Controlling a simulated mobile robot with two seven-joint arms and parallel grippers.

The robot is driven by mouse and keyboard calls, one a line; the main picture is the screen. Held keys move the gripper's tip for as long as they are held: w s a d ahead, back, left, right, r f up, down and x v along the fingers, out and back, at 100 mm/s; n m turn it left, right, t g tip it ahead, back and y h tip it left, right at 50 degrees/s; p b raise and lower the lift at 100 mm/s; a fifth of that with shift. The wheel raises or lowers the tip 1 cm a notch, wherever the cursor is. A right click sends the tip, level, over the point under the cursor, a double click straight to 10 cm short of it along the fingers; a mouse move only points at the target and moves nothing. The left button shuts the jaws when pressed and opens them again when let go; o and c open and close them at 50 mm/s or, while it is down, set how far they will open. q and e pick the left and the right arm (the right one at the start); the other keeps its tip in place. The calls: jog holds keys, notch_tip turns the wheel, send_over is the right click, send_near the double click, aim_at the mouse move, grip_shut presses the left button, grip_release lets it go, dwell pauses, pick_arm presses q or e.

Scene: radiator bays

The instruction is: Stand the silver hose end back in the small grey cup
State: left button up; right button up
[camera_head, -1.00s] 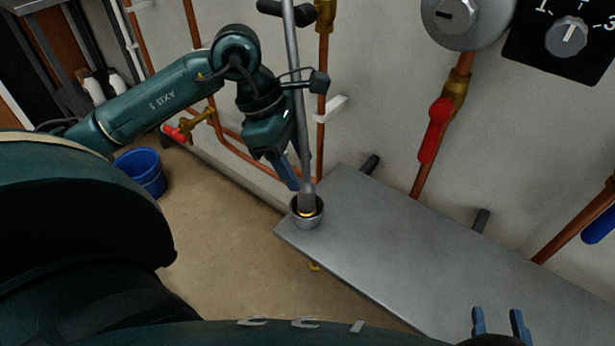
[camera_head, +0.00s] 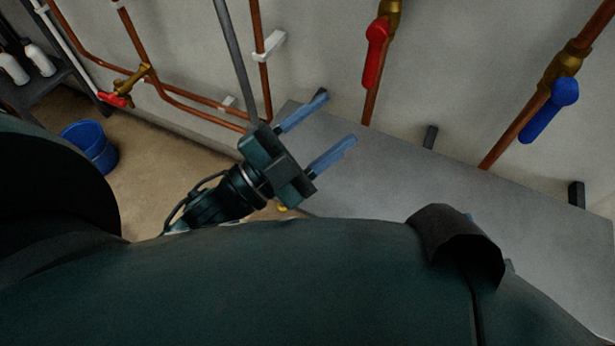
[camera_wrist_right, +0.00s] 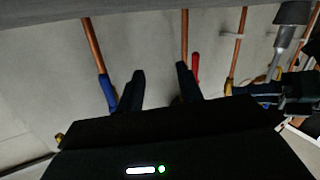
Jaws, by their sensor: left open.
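The hose (camera_head: 236,62) rises from behind my left gripper in the head view. My left gripper (camera_head: 338,118) is open and empty, its two blue fingers apart and pointing to the upper right over the grey shelf. It hides the cup and the hose's lower end there. In the right wrist view, which looks upside down, the small grey cup (camera_wrist_right: 292,13) shows at the upper right, with the silver hose end (camera_wrist_right: 283,45) lined up at its mouth. It looks to stand in the cup, but the depth is unclear. My right gripper (camera_wrist_right: 161,82) is open and empty.
The grey shelf (camera_head: 400,185) is mostly bare, with dark brackets at the wall. Copper pipes carry a red valve handle (camera_head: 376,43) and a blue one (camera_head: 549,110) above it. A blue bucket (camera_head: 90,146) stands on the floor at the left.

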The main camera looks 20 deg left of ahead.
pick_arm(q)
jog(key=s+f+n+y, duration=0.1)
jog(key=f+n+y, duration=0.1)
jog(key=f+n, duration=0.1)
jog(key=s+f+n+g+y, duration=0.1)
jog(key=f+n+y, duration=0.1)
jog(key=f+n, duration=0.2)
jog(key=a+f+n+g+y, duration=0.1)
jog(key=f+n+y, duration=0.2)
jog(key=shift+s+f+n, duration=0.2)
jog(key=shift+s+n, duration=0.1)
jog(key=shift+s, duration=0.1)
pick_arm(e)
jog(key=shift+r, duration=0.1)
